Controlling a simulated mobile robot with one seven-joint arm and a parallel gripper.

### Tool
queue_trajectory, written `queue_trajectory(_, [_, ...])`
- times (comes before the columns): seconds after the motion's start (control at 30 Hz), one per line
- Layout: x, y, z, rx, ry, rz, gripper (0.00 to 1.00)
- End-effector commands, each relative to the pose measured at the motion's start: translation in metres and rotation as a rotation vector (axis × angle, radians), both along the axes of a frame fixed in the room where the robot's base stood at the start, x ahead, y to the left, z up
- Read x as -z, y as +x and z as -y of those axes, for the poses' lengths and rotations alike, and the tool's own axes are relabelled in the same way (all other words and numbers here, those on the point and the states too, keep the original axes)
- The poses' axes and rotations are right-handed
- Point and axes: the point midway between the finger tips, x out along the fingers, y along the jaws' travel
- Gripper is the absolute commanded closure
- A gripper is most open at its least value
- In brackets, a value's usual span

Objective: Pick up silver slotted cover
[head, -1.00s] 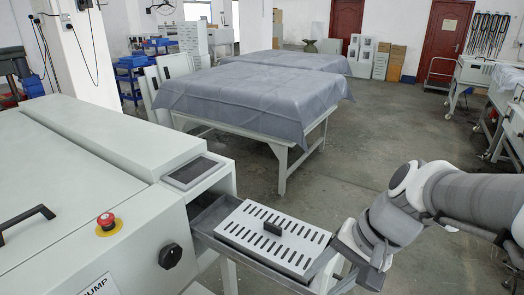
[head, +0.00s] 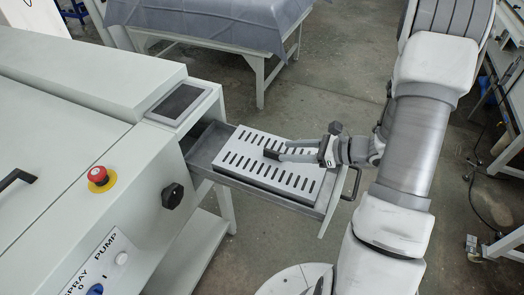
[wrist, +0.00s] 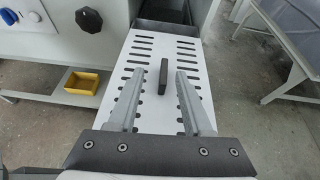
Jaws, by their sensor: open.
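The silver slotted cover (head: 247,169) lies flat on the pulled-out drawer (head: 318,206) of the white machine. It also shows in the wrist view (wrist: 150,58), with a black handle (wrist: 163,73) standing up near its middle. My gripper (head: 276,152) is over the cover, at the handle. In the wrist view my gripper (wrist: 158,84) is open, with one finger on each side of the handle's line and the handle at or just beyond the fingertips. I cannot tell whether the fingers touch the cover. Nothing is held.
The white machine (head: 75,140) stands at left with a red stop button (head: 98,175) and a black knob (head: 172,196). The drawer's front handle (head: 352,184) is close under my wrist. A yellow bin (wrist: 82,88) sits on a lower shelf. A covered table (head: 215,22) stands behind.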

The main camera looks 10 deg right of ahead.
Motion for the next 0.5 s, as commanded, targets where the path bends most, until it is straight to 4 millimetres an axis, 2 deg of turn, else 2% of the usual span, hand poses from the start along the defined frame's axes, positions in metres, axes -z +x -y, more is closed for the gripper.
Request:
queue_trajectory(0.17, [0.009,0.005,0.003,0.042,0.025,-0.016,0.5])
queue_trajectory(0.5, [0.024,0.026,-0.027,0.038,0.024,-0.017,0.5])
